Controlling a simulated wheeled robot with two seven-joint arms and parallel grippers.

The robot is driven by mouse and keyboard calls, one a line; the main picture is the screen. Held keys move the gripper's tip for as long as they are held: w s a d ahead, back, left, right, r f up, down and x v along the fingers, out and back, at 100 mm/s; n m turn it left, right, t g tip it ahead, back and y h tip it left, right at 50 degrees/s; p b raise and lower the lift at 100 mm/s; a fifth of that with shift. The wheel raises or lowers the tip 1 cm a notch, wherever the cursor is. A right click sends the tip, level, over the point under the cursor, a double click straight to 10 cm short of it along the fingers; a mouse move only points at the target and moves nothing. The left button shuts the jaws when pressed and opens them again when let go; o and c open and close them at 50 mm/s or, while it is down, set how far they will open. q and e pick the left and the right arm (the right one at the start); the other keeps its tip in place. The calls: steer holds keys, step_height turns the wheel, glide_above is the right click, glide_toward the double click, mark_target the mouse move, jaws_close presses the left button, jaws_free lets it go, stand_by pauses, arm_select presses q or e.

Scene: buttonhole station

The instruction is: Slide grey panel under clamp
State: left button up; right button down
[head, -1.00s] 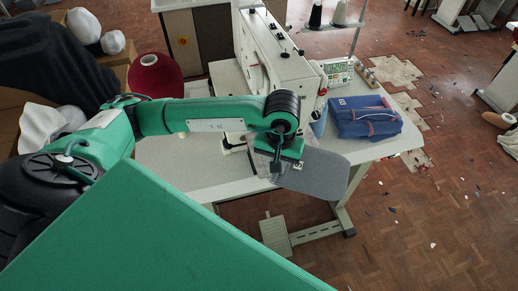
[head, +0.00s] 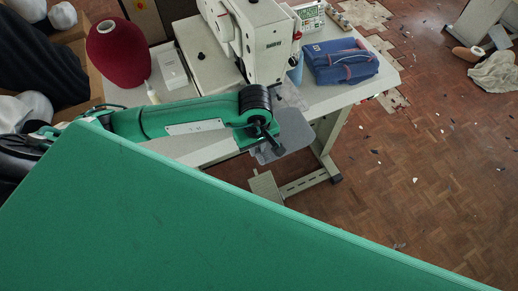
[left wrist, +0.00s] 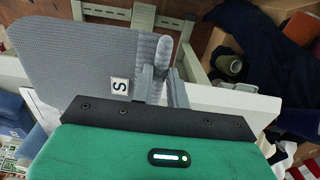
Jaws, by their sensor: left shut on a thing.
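The grey panel (head: 292,133) shows in the head view beyond the end of my left arm, at the table's front edge. In the left wrist view the panel (left wrist: 75,50) is a broad flat sheet with a white "S" tag on it. My left gripper (left wrist: 161,80) is shut on the panel's edge beside the tag. In the head view the gripper (head: 268,150) is partly covered by its own wrist. The sewing machine (head: 262,40) stands behind it. The clamp cannot be made out clearly; my arm covers the area below the machine head. My right gripper is out of view.
A blue folded bundle (head: 340,62) lies on the table (head: 386,78) to the right of the machine. A red thread cone (head: 117,52) and a small white box (head: 170,68) stand to its left.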

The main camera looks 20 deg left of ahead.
arm_select(q)
steer(key=shift+w+a, duration=0.65)
steer(key=shift+a, duration=0.15)
steer(key=shift+w+a+f, duration=0.1)
steer(key=shift+w+a, duration=1.2)
steer(key=shift+a, duration=0.2)
steer(key=shift+w+a+p, duration=0.35)
steer(key=shift+w+a, duration=0.45)
steer(key=shift+a, duration=0.05)
steer(key=shift+w+a+f+b, duration=0.2)
steer(key=shift+w+a+b, duration=0.25)
steer(key=shift+b, duration=0.1)
steer(key=shift+w+a+r+b, duration=0.15)
steer(key=shift+w+a+b, duration=0.5)
steer(key=shift+a, duration=0.1)
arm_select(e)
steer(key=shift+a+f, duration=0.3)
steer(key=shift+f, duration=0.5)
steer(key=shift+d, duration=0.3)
arm_select(q)
steer(key=shift+b, duration=0.45)
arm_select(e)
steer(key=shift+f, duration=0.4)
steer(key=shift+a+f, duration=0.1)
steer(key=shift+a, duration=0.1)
